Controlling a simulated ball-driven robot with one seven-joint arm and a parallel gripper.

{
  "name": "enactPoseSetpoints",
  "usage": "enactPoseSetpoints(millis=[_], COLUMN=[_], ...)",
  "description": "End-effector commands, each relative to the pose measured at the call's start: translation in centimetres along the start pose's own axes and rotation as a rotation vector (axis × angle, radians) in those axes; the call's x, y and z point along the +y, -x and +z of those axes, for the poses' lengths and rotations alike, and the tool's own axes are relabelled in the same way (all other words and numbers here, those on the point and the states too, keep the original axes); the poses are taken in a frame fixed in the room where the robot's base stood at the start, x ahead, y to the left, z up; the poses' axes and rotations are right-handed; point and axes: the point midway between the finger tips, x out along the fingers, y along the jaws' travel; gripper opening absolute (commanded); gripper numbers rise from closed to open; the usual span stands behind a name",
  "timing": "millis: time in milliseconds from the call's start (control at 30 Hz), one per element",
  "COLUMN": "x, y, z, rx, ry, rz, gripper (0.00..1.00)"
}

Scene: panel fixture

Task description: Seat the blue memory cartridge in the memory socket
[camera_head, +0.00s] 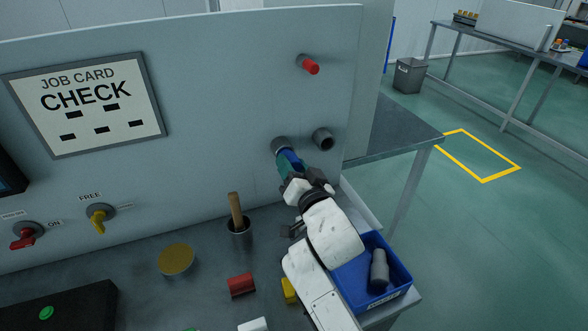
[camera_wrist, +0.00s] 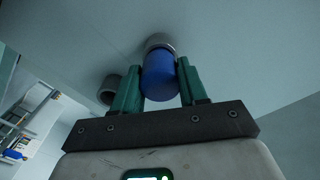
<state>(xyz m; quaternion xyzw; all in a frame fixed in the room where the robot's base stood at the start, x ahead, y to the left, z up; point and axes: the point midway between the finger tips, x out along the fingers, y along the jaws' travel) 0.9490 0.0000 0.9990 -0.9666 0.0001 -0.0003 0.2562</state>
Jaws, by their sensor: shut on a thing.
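My gripper (camera_head: 287,164) is shut on the blue memory cartridge (camera_head: 293,157) in front of the upright panel. In the wrist view the blue cartridge (camera_wrist: 159,80) sits between the two green fingers (camera_wrist: 158,86). Its far end meets a round grey socket (camera_wrist: 160,41), which shows in the head view as the left of two grey rings (camera_head: 281,143). The cartridge looks in line with this ring, with its end at or inside the mouth. How deep it sits is hidden. The other ring, open and dark inside (camera_head: 323,139), is just to the right and empty.
A red knob (camera_head: 310,66) sticks out above the rings. Below stand a dark cup with a wooden handle (camera_head: 239,229), a red block (camera_head: 241,285), a yellow block (camera_head: 290,290) and a blue bin (camera_head: 402,284) holding a grey cylinder (camera_head: 379,270). The panel face (camera_head: 220,120) is flat.

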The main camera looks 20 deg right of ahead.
Motion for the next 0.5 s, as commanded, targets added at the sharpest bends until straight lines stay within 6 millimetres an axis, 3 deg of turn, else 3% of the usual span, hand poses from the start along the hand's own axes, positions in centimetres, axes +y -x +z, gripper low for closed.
enactPoseSetpoints(millis=[500], x=[-0.01], y=[-1.06], z=[-0.01], rx=[0.001], ry=[0.0], rz=[-0.001], gripper=[0.06])
